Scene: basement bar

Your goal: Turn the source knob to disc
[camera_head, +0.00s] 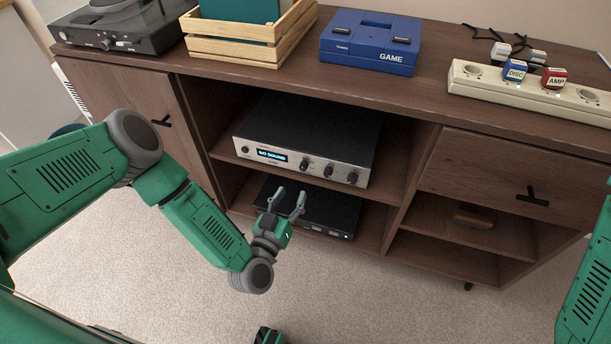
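A silver-fronted amplifier (300,160) sits on the upper open shelf of the brown cabinet. Its lit display (272,155) reads "NO SOUND". Dark knobs line the right part of its front: a left one (305,163), a middle one (328,170) and a right one (352,178). Their labels are too small to read, so I cannot tell which is the source knob. My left gripper (287,199) is open and empty, fingers pointing up, below and in front of the amplifier, apart from the knobs. My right arm shows at the right edge; its gripper is not visible.
A black device (325,212) lies on the lower shelf behind my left gripper. On the cabinet top (440,95) are a turntable (115,25), a wooden crate (235,50), a blue game console (370,42) and a power strip (500,88) with DISC and AMP plugs. Carpet lies in front.

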